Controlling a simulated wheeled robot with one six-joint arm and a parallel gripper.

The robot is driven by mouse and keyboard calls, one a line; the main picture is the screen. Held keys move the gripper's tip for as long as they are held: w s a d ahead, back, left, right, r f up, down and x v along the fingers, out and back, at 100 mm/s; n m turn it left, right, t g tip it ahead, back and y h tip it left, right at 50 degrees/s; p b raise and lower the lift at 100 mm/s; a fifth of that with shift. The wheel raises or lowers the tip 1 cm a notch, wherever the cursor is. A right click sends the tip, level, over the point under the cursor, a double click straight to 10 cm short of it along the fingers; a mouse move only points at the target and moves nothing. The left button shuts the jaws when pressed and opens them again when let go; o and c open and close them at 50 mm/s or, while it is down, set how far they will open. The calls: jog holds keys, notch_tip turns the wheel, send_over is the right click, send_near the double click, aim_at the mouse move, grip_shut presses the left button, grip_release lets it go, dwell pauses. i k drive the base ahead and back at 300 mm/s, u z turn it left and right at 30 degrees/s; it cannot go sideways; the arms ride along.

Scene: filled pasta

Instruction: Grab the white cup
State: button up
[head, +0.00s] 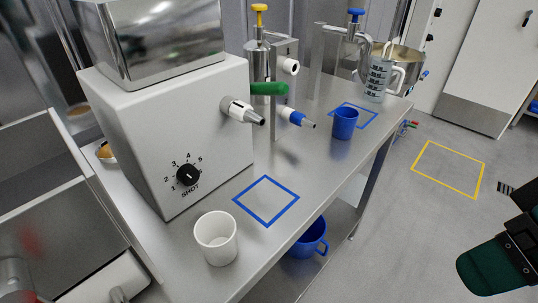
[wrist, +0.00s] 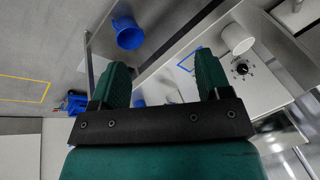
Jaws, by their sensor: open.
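The white cup (head: 216,237) stands upright and empty near the front edge of the steel table, before the white dosing machine. In the wrist view the white cup (wrist: 237,38) shows at the upper right, beyond the fingertips. My gripper (wrist: 161,75) is open with nothing between its two green fingers. In the head view only a part of my gripper (head: 497,262) shows at the lower right, over the floor and well apart from the cup.
A blue square outline (head: 266,201) lies just behind the cup. A blue cup (head: 345,123) stands farther back on the table, and a clear measuring jug (head: 378,79) behind it. A blue jug (head: 309,240) sits on the lower shelf. The floor at right is open, with a yellow outline (head: 447,169).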

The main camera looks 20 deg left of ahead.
aim_at(215, 232)
jog(key=z, duration=0.1)
jog(key=k, duration=0.25)
jog(key=u, duration=1.35)
jog(key=k, duration=1.3)
jog(key=u, duration=0.35)
jog(key=i, duration=1.25)
